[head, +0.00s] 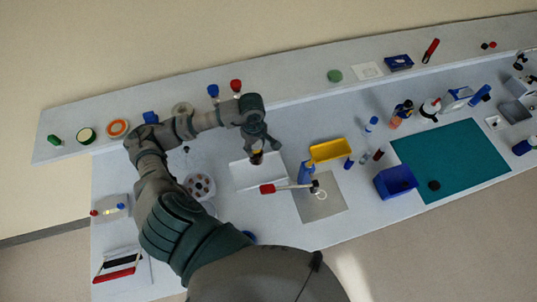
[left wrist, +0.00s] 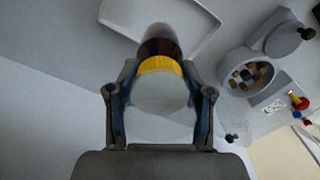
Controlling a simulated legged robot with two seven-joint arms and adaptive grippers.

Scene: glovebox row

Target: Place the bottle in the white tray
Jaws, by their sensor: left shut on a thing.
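My left gripper (head: 258,147) is shut on a bottle (head: 257,158), which shows dark with a little yellow just below the fingers. In the left wrist view the bottle (left wrist: 160,82) has a pale round top, a yellow band and a dark brown body between the two fingers. The white tray (head: 240,182) is a shallow rectangle on the bench under the gripper. In the left wrist view the tray's rim (left wrist: 198,47) lies beyond the bottle. The bottle is over the tray; whether its base touches the tray is hidden. My right gripper is not in view.
A red-ended tool (head: 285,188) and a blue bottle (head: 306,172) are right of the tray, by a grey mat (head: 325,208). A yellow bin (head: 330,151) and blue bin (head: 396,182) stand farther right. A round holder (head: 200,187) is left of the tray.

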